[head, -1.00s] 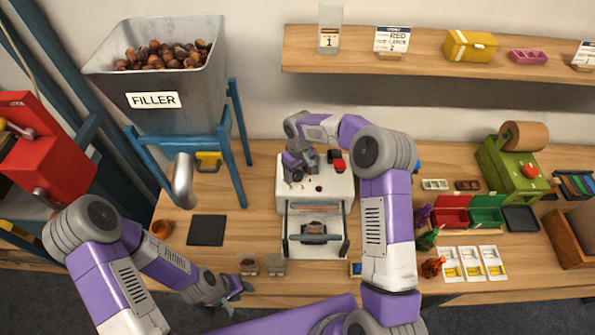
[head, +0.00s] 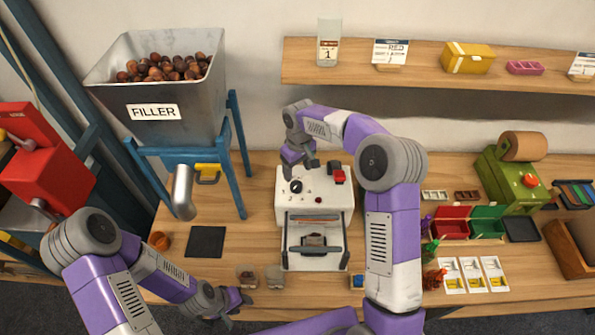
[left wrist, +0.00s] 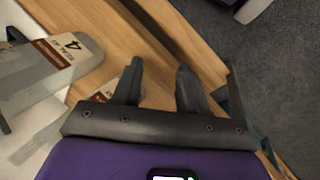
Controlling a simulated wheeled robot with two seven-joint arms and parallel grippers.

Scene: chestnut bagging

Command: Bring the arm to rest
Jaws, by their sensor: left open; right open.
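My left gripper (head: 240,302) hangs low at the table's front edge, left of centre. In the left wrist view its two fingers (left wrist: 160,85) are spread with nothing between them, above the wood and the floor edge. My right gripper (head: 302,170) is above the back left of the white machine (head: 339,209). It looks empty and apart from the black dial (head: 296,187). The machine has a red button (head: 338,176) and an open front with a dark item inside, too small to tell.
Two small bags (head: 247,279) (head: 275,277) stand close to the left gripper; a labelled bag (left wrist: 50,70) shows in the left wrist view. The filler hopper (head: 160,90) holds chestnuts at left. A dark mat (head: 206,242) lies flat. Red and green bins (head: 452,224) stand right.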

